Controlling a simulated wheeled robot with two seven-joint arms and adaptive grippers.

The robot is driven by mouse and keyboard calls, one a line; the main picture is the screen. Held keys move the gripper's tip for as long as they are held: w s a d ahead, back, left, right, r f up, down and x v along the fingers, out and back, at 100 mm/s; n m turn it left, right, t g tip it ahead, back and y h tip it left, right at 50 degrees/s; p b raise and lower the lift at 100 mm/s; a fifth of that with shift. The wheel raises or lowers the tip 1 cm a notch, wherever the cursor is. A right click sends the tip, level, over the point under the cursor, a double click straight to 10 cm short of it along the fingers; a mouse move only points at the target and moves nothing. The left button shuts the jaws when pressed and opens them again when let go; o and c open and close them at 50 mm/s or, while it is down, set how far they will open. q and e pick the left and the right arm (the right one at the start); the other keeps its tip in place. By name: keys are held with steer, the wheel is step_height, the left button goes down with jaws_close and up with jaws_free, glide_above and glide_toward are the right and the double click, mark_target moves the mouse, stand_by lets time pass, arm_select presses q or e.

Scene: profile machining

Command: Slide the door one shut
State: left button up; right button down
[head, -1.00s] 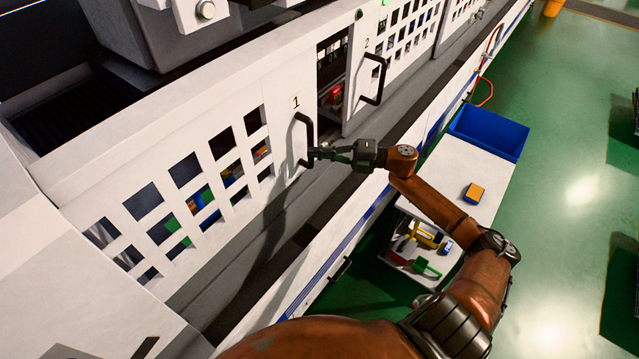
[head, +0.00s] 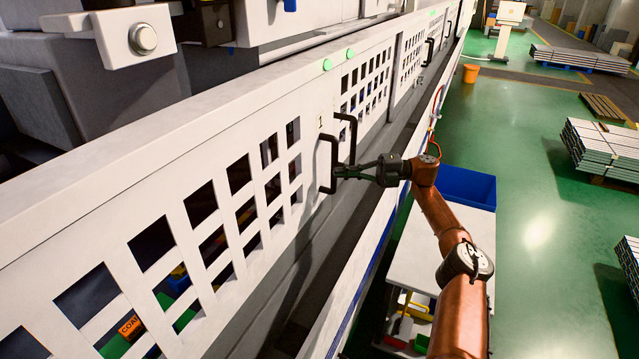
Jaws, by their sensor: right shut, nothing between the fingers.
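Door one (head: 310,196) is the white grid-windowed sliding panel marked "1", with a black bar handle (head: 322,165) near its right edge. Door two (head: 385,85) is beyond it, with its own black handle (head: 354,128) close to door one's handle. No open gap shows between the two doors. My right gripper (head: 340,172) is shut and empty, with its fingertips at door one's handle; I cannot tell whether they touch it. My left gripper is not in view.
A white cart (head: 420,255) with a blue bin (head: 467,187) stands to the right of the machine. An orange bucket (head: 470,73) and stacked material (head: 600,148) are farther off. The green floor at right is largely clear.

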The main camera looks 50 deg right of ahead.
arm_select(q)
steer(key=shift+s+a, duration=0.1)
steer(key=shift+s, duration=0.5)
arm_select(e)
steer(key=v, duration=0.8)
steer(key=shift+d+f, duration=0.1)
steer(key=shift+d, duration=0.05)
stand_by(0.4)
